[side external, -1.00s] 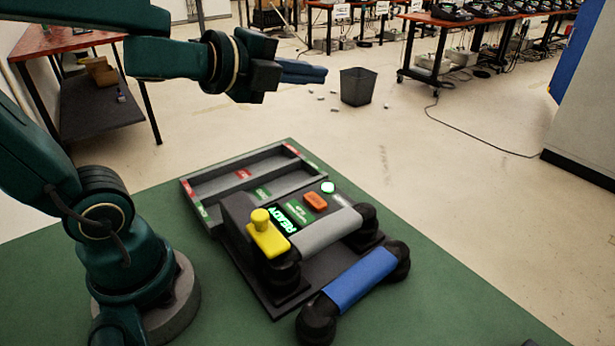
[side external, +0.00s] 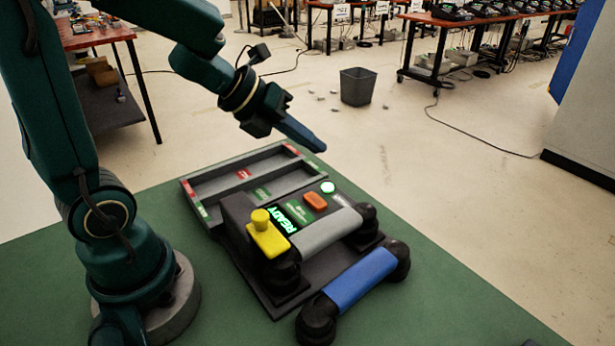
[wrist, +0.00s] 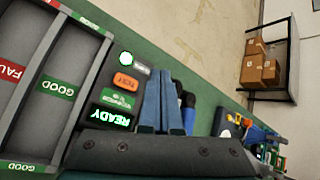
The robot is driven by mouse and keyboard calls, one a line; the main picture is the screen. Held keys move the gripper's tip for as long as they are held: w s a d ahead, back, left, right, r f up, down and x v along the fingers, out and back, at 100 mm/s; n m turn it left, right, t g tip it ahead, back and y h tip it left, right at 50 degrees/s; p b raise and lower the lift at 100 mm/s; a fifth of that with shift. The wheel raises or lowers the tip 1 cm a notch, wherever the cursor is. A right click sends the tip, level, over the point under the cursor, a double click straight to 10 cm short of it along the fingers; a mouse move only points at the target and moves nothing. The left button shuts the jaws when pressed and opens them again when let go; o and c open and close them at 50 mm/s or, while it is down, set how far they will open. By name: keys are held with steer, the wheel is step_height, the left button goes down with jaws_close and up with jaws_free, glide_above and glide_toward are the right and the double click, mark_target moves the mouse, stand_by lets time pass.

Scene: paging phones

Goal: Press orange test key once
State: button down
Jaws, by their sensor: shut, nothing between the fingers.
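The orange test key (side external: 315,202) sits on top of the dark phone unit (side external: 240,222), between the green READY display (side external: 282,219) and a lit round green-white lamp (side external: 327,187). In the wrist view the orange key (wrist: 126,81) reads TEST and lies left of my fingers. My gripper (side external: 318,147) is shut and empty, its blue fingers pointing down to the right, above and apart from the unit. The shut fingers also show in the wrist view (wrist: 163,88). A yellow piece with a knob (side external: 266,236) stands at the unit's near left.
A grey handset (side external: 325,231) lies across the unit. A blue handset (side external: 360,280) lies on the green table (side external: 440,310) in front. A tray with GOOD and FAULT labels (side external: 215,180) adjoins behind. A bin (side external: 357,87) stands on the floor beyond.

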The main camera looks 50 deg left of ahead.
mark_target(310, 202)
steer(key=shift+f, duration=4.35)
steer(key=shift+f, duration=0.45)
steer(key=shift+f, duration=0.45)
steer(key=shift+r, duration=0.9)
steer(key=shift+r, duration=0.1)
steer(key=shift+r, duration=2.4)
